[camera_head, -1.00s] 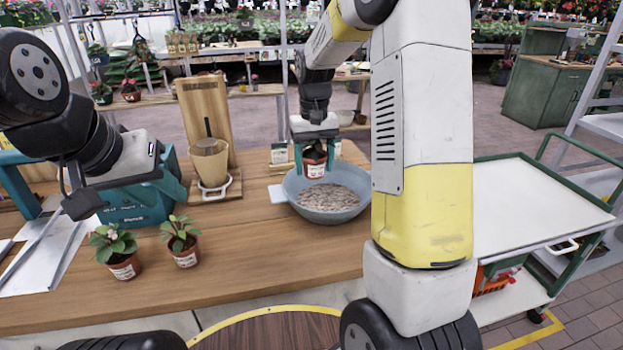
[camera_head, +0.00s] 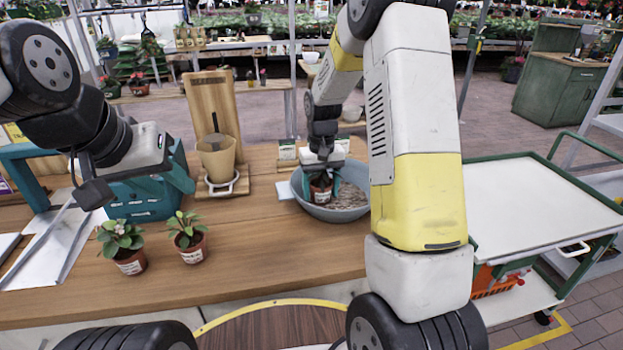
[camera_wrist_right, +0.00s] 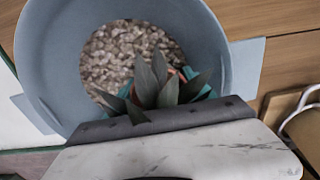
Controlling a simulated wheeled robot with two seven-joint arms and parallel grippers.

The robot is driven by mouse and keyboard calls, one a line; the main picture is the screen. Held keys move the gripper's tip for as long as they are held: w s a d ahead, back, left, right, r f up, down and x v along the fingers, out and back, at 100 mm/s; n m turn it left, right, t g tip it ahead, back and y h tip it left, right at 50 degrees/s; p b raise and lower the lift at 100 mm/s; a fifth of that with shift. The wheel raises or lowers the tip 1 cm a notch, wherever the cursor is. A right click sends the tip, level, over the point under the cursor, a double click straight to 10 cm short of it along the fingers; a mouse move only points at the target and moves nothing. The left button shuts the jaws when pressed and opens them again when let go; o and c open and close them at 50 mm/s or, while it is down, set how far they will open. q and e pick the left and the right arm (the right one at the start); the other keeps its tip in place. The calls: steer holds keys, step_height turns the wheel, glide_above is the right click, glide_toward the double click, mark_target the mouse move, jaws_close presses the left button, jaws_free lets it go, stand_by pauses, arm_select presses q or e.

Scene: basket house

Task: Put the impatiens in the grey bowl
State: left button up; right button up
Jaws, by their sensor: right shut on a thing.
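The grey bowl (camera_head: 345,211), blue-grey with gravel inside, stands on the wooden table. Two other potted leafy plants stand upright on the table, a left one (camera_head: 124,241) with a small pale bloom and a right one (camera_head: 188,238). My left gripper (camera_head: 160,185) is behind them; its jaws are unclear.
A wooden stand with a tan pot (camera_head: 217,158) is left of the bowl. Small labelled packets (camera_head: 288,150) stand behind the bowl. A white-topped green cart (camera_head: 530,205) is at the right. The table front, right of the two plants, is clear.

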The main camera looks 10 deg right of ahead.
mark_target(321, 182)
steer(key=shift+f, duration=0.1)
steer(key=o, duration=1.2)
step_height(321, 182, up, 12)
steer(key=s+r+t, duration=0.2)
steer(key=s+r, duration=0.1)
steer(key=s, duration=0.5)
steer(key=s+r+t+y, duration=0.1)
steer(key=s+r+t, duration=0.1)
steer(key=s, duration=0.6)
steer(key=s+a+r+t+y, duration=0.1)
steer(key=s+r+t, duration=0.1)
steer(key=s+r, duration=0.3)
steer(key=shift+s, duration=1.6)
steer(key=shift+r, duration=0.1)
